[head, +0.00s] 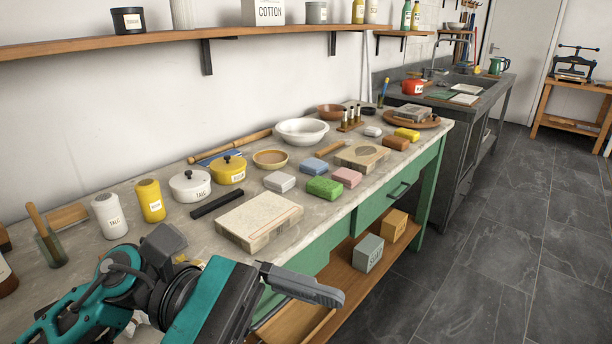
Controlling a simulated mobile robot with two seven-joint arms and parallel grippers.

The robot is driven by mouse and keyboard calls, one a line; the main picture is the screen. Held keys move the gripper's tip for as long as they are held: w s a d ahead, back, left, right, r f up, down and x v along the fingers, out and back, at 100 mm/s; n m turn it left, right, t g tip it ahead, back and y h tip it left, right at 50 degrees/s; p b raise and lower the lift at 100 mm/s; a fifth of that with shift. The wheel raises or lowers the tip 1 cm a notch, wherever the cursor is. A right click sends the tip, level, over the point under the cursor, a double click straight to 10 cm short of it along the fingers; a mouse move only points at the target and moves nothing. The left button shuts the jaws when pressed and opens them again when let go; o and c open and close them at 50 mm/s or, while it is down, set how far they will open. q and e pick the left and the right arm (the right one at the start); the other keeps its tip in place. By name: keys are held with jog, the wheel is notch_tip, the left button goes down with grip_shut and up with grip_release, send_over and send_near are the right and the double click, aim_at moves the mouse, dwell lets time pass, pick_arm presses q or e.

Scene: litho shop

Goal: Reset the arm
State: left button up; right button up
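My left arm comes in from the bottom left, over the front edge of the workbench. Its gripper (303,285) is at the bottom middle, pointing right, in front of the stone slab (258,221). One grey finger shows clearly, with nothing seen on it. The second finger is not clearly visible, so I cannot tell the opening. My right arm and gripper are not in view.
The workbench (222,208) holds white and yellow pots, shakers, a black bar, sponges, bowls and another stone slab (362,155). Two boxes stand on the wooden shelf below. A sink counter is behind right. The tiled floor (480,240) at right is clear.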

pick_arm(q)
jog(key=w+r+n+t+h, duration=0.2)
jog(key=w+n+t+h, duration=0.5)
jog(key=n, duration=0.7)
jog(key=w+a+f+n+t+y+p, duration=0.1)
jog(key=w+a+f+n+t+y, duration=0.4)
jog(key=n+t, duration=0.65)
jog(key=w+a+f+n+t+y, duration=0.2)
jog(key=a+f+n+t+y, duration=0.35)
jog(key=n, duration=1.05)
jog(key=s+a+f+n+g+y, duration=0.2)
jog(key=s+f+n+y, duration=0.1)
jog(key=f+n, duration=0.3)
jog(key=s+a+f+n+g+y, duration=0.2)
jog(key=s+f+n+y, duration=0.2)
jog(key=f, duration=0.6)
jog(key=s+a+f+n+g+y, duration=0.2)
jog(key=s+f+n+y, duration=0.2)
jog(key=f+n, duration=0.4)
jog(key=shift+f+g+p, duration=0.2)
jog(key=shift+g+p, duration=0.15)
jog(key=shift+g, duration=0.05)
jog(key=shift+a, duration=0.1)
